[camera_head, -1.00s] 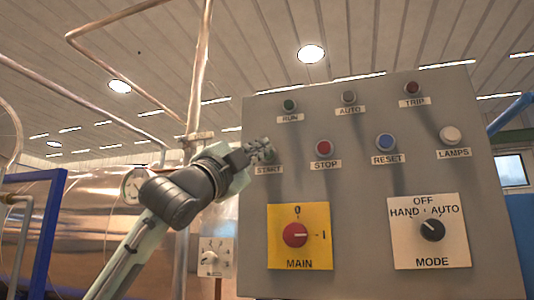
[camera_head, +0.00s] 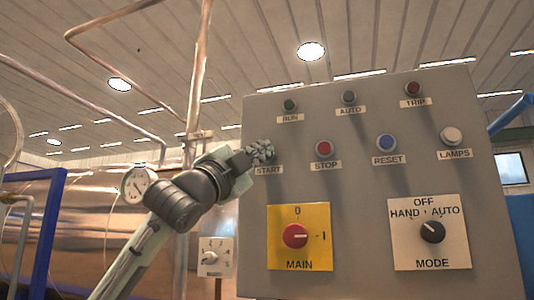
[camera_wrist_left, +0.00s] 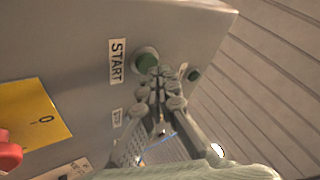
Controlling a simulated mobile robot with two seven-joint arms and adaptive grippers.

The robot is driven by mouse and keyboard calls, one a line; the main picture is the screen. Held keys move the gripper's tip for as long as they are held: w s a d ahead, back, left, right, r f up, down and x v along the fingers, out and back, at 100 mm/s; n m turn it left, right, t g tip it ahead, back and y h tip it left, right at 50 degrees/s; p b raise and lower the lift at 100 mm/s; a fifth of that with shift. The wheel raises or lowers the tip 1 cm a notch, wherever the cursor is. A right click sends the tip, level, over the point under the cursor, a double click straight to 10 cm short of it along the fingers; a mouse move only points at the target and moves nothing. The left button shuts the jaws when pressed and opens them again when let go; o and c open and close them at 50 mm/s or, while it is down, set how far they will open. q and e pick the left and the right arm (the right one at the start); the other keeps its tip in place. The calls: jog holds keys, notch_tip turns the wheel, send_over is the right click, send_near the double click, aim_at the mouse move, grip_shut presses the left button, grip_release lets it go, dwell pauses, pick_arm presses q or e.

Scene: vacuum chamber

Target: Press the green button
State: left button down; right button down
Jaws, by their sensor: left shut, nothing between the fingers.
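The green START button (camera_wrist_left: 146,61) sits on the grey control panel (camera_head: 366,185), beside its START label (camera_head: 268,170). In the head view my gripper hides the button. My left gripper (camera_head: 266,151) is shut and empty, with its fingertips in front of the panel just above the START label. In the left wrist view the fingertips (camera_wrist_left: 160,80) overlap the button's lower edge; I cannot tell whether they touch it. My right gripper is not in view.
A green RUN lamp (camera_head: 289,105) is above. The red STOP button (camera_head: 323,149) and blue RESET button (camera_head: 386,142) are to the right. The red MAIN switch (camera_head: 296,235) and black MODE switch (camera_head: 432,231) are below. A copper pipe (camera_head: 199,75) rises left of the panel.

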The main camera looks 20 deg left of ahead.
pick_arm(q)
jog(key=shift+w, duration=0.45)
dwell(0.3)
jog(key=shift+s, duration=0.9)
jog(key=s, duration=0.5)
jog(key=shift+a, duration=0.1)
dwell(1.0)
